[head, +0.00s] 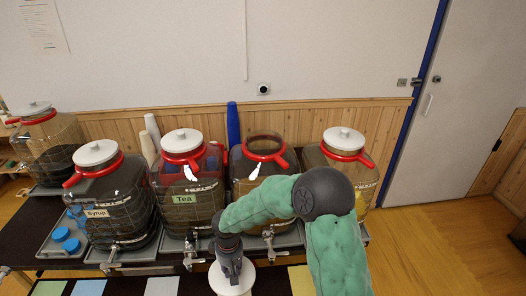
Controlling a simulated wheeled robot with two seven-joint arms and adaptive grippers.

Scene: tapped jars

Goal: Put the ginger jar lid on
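The third jar from the left in the front row (262,170) has a red collar and an open mouth with no lid on it. Its front label is hidden by my arm, so I cannot read which jar it is. A white round lid (245,287) is low in the head view, in front of the jars. My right gripper (233,279) points down over the lid, its fingers at the lid's middle. Whether they are closed on it, and whether the lid rests on the table, I cannot tell. My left gripper is not in view.
Lidded jars stand beside it: Syrup (110,205), Tea (187,205) and a right-hand jar (368,178) partly behind my arm. Another jar (48,145) stands far left. Metal taps stick out in front. Coloured squares (162,286) lie along the dark table's front.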

